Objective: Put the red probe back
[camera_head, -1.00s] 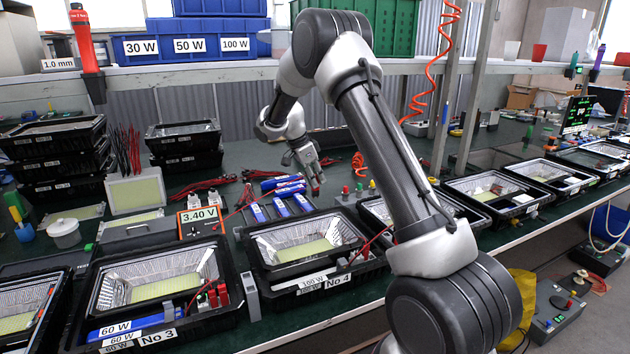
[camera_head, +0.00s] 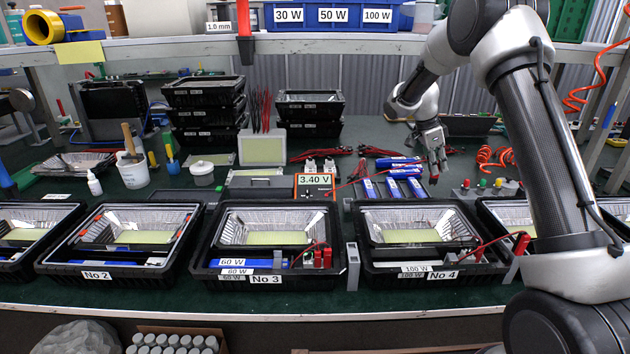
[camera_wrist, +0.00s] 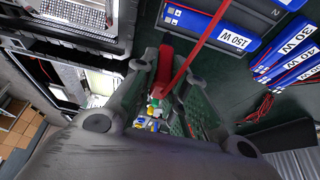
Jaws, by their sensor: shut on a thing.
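My gripper (camera_head: 435,168) hangs above the bench behind housing No 4, its fingers pointing down. In the wrist view, my gripper (camera_wrist: 166,76) is shut on the red probe (camera_wrist: 165,66), which lies between the fingertips with its red lead (camera_wrist: 205,48) running up the picture. In the head view only a small red bit of the probe (camera_head: 434,178) shows under the fingers. The orange meter (camera_head: 316,186) reads 3.40 V and stands left of my gripper. A grey upright holder (camera_head: 353,266) stands between housings No 3 and No 4.
Blue-and-white driver boxes (camera_head: 395,184) lie just left of my gripper. Housing No 4 (camera_head: 430,275) and housing No 3 (camera_head: 265,280) line the front edge. Another red piece (camera_head: 521,243) stands at No 4's right end. Coloured buttons (camera_head: 485,187) are to the right.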

